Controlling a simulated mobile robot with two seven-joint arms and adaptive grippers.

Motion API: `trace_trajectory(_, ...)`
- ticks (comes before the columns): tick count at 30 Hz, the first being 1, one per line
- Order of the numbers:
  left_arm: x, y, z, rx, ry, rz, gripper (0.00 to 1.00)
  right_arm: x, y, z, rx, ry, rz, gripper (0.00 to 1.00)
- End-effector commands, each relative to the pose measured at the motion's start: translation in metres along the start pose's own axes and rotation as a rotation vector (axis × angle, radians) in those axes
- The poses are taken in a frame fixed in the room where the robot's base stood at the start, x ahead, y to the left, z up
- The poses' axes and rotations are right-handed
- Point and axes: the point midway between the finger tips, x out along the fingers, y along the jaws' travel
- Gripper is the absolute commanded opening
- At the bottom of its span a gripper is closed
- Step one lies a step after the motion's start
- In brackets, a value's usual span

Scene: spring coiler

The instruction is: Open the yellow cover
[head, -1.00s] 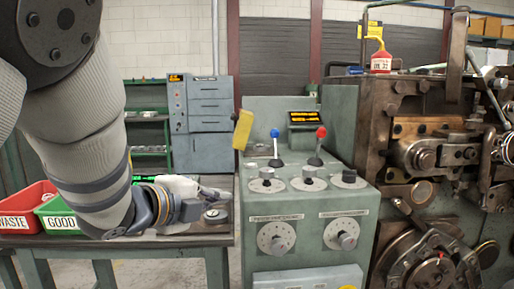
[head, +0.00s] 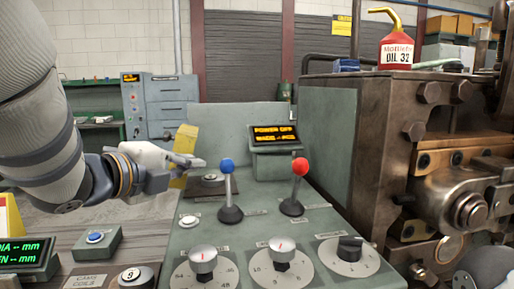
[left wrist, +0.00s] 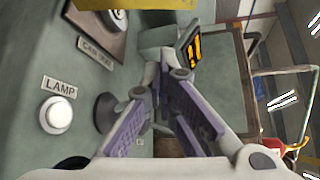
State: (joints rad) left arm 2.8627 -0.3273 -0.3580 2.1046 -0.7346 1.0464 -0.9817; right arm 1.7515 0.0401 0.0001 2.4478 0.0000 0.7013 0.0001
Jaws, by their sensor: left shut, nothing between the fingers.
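The yellow cover (head: 185,148) stands upright at the back left of the green control console, behind a dark plate with a round button or switch (head: 209,178). My left gripper (head: 203,163) is shut and empty, pointing right just in front of the cover and above the plate. It overlaps the cover's lower part in the head view, and I cannot tell whether they touch. In the left wrist view the cover (left wrist: 135,4) shows only as a strip at the top edge, apart from the fingertips (left wrist: 166,76). My right gripper is not in view.
A blue-knobbed lever (head: 227,167) and a red-knobbed lever (head: 300,169) stand right of the gripper. Behind is a small display (head: 275,136). Several dials line the console front. A large machine (head: 400,130) with a red oil can (head: 396,55) fills the right.

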Motion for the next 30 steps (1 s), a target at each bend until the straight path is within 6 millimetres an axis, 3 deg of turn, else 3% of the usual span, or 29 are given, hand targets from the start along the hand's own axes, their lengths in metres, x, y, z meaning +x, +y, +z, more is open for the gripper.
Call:
trace_trajectory(5,0.018,-0.002,-0.001,0.002,0.002,-0.002,0.00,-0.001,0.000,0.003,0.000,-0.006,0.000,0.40)
trace_trajectory(13,0.078,0.000,-0.001,0.000,0.002,-0.001,0.00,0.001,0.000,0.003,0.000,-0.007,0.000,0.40)
trace_trajectory(16,0.102,0.005,-0.001,-0.002,0.004,0.004,0.00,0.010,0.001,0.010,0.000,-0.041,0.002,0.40)
trace_trajectory(22,0.079,-0.006,0.025,0.001,-0.005,-0.008,0.00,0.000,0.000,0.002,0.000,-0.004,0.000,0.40)
trace_trajectory(30,0.073,-0.002,0.032,0.001,-0.001,-0.003,0.00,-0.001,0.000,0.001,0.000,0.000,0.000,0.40)
